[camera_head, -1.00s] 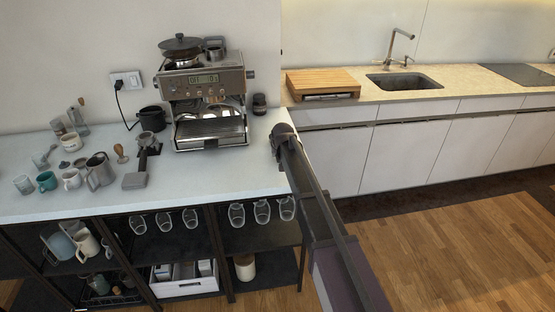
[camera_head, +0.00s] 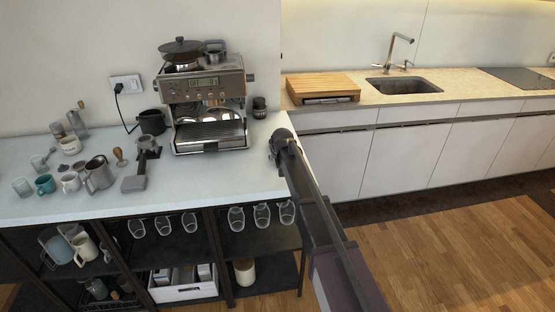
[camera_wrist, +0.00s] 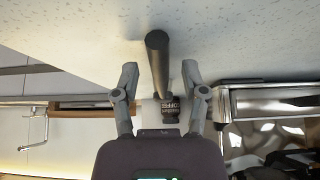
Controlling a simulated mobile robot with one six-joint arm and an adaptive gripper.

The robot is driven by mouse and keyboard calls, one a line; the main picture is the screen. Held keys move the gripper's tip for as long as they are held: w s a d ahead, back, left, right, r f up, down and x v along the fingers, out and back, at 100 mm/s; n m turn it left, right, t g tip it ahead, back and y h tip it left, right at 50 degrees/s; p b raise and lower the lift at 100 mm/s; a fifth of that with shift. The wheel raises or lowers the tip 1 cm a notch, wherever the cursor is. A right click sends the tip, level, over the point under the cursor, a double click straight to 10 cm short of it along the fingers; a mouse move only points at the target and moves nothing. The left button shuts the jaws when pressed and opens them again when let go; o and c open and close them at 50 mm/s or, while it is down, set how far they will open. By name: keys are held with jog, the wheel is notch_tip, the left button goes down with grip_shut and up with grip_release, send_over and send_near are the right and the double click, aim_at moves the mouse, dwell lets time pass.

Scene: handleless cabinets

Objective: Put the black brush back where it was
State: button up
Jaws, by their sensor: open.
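A dark rod (camera_wrist: 157,62), which looks like the black brush, lies between the fingers of my gripper (camera_wrist: 159,72) in the wrist view. The fingers are spread, with a visible gap on each side of the rod. The pale speckled worktop is close beyond it. In the head view my arm reaches to the right end of the white worktop (camera_head: 225,185). There my wrist and arm hide the fingers and any brush.
The espresso machine (camera_head: 207,105) stands left of my gripper, with a small dark jar (camera_head: 259,107) beside it. Cups and a steel jug (camera_head: 98,175) crowd the left of the worktop. Glasses hang below. The sink counter (camera_head: 460,88) is at the right.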

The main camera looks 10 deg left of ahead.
jog(key=shift+r, duration=0.1)
jog(key=shift+r, duration=0.1)
jog(key=p+v, duration=0.2)
jog(key=shift+s+d+r+p, duration=0.1)
jog(key=shift+s+r+p, duration=0.05)
jog(key=shift+r+p, duration=0.2)
jog(key=p+v, duration=0.7)
jog(key=v, duration=0.2)
jog(key=shift+p, duration=0.35)
jog(key=shift+s, duration=0.1)
dwell(0.5)
jog(key=s+d+f+m+g+h, duration=0.1)
jog(key=s+d+g, duration=0.2)
jog(key=s+d, duration=0.9)
jog(key=s+d+f+m+g, duration=0.2)
jog(key=s+d+g, duration=0.1)
jog(key=s+d, duration=1)
jog(key=s, duration=0.6)
jog(key=shift+d+h, duration=0.25)
jog(key=shift+h, duration=0.15)
